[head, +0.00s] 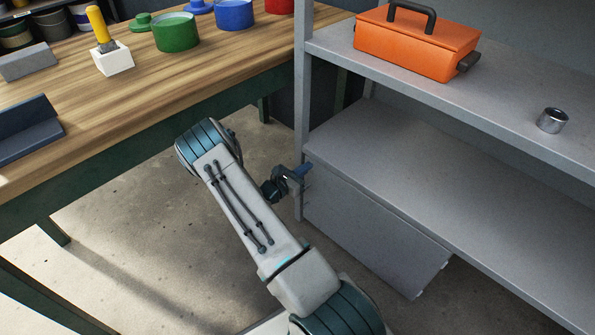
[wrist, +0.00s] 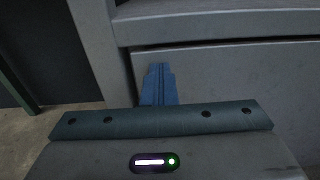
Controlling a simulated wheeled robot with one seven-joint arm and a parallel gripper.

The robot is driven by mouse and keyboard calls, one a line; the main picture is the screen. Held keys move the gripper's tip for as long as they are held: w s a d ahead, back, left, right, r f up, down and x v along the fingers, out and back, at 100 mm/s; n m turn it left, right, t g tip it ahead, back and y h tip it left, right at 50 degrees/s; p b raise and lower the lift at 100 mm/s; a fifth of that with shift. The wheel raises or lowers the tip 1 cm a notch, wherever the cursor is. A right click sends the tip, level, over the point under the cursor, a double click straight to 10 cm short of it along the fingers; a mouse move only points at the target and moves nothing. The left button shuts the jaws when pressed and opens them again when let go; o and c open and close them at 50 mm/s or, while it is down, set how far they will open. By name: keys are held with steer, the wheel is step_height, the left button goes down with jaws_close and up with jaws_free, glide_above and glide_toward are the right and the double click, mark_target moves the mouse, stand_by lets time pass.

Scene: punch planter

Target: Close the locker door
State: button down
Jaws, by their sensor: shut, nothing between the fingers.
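The locker door (head: 375,235) is a plain grey panel below the lower shelf of the grey unit at the right. In the head view its right end has a free edge near the floor; I cannot tell exactly how far it stands open. In the wrist view the door (wrist: 230,80) fills the right side, with a dark seam along its top and left edge. My gripper (head: 306,168) is at the door's upper left corner, beside the upright post. Its blue fingers (wrist: 158,70) are together and empty, pointing at the door's left edge. I cannot tell whether they touch it.
The grey shelf unit's post (head: 301,90) stands close to my gripper. An orange toolbox (head: 415,42) and a metal ring (head: 552,120) sit on the upper shelf. A wooden workbench (head: 130,95) with coloured pots is at the left.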

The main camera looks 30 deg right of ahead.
steer(key=shift+w+d+r, duration=0.1)
steer(key=shift+d+r, duration=0.25)
steer(key=shift+d, duration=0.25)
steer(key=p+v, duration=0.4)
steer(key=v, duration=1.1)
steer(key=s+a+r+m+g+y+p, duration=0.1)
steer(key=s+r+m+g+y+p, duration=0.2)
steer(key=r, duration=0.7)
steer(key=s+r+m+g+y+p, duration=0.25)
steer(key=r+m+p, duration=0.3)
steer(key=r, duration=0.45)
steer(key=s+a+r+m+g+y+p, duration=0.1)
steer(key=s+r+m+g+p, duration=0.15)
steer(key=r+p, duration=0.45)
steer(key=s+a+r+m+t+y+p, duration=0.2)
steer(key=s+r+p, duration=0.3)
steer(key=r, duration=0.6)
steer(key=s+a+r+m+t+y+p, duration=0.2)
steer(key=s+a+r+m+y+p, duration=0.2)
steer(key=r, duration=0.8)
steer(key=s+a+r+m+t+y+p, duration=0.2)
steer(key=s+a+r+m+y+p, duration=0.1)
steer(key=r, duration=0.9)
steer(key=s+a+y+p, duration=0.1)
steer(key=s+y+p, duration=0.1)
steer(key=p, duration=0.1)
steer(key=shift+s+a+m+t, duration=0.3)
steer(key=shift+a+t, duration=0.1)
